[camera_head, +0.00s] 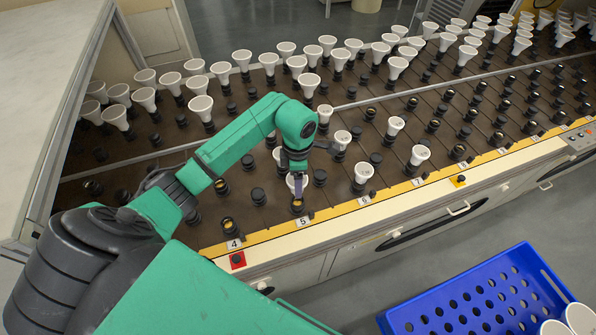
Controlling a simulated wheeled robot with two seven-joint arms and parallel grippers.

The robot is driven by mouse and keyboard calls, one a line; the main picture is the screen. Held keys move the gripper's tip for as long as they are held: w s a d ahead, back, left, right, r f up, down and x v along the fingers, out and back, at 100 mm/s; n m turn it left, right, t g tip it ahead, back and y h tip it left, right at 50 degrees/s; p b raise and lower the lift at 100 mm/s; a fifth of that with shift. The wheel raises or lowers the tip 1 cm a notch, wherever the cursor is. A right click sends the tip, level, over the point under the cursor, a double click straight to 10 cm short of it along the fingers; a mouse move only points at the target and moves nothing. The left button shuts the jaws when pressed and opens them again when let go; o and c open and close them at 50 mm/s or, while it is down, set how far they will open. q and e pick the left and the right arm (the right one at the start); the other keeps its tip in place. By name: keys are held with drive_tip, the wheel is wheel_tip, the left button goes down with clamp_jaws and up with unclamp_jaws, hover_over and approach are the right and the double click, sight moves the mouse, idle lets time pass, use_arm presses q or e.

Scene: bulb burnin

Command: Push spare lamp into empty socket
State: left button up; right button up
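My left gripper (297,188) points down at the front row of the rack, just above the label 5. A white cone-shaped lamp (291,184) is right at its fingers, partly covered by them. I cannot tell whether the fingers grip this lamp or are only in front of it. A dark socket (297,206) with an amber inside is directly below the fingertips. Another socket (229,226) without a lamp is above the label 4. My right gripper is not in view.
Many white lamps (201,105) and bare dark sockets fill the brown rack (340,190). A seated lamp (362,174) stands right of the gripper. A blue perforated crate (400,318) with white lamps (580,318) is at the lower right. A red button plate (238,259) is on the front edge.

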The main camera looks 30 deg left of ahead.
use_arm(q)
drive_tip(key=f, duration=0.1)
drive_tip(key=f+b, duration=0.1)
drive_tip(key=shift+w+a+f, duration=0.1)
drive_tip(key=shift+w+f, duration=0.1)
drive_tip(key=shift+f, duration=0.1)
drive_tip(key=shift+w+a+f, duration=0.15)
drive_tip(key=shift+w, duration=0.1)
drive_tip(key=shift+s+r, duration=0.2)
drive_tip(key=shift+s, duration=0.1)
drive_tip(key=shift+d, duration=0.2)
drive_tip(key=shift+w+a+f, duration=0.1)
drive_tip(key=shift+w+f, duration=0.05)
drive_tip(key=shift+w, duration=0.05)
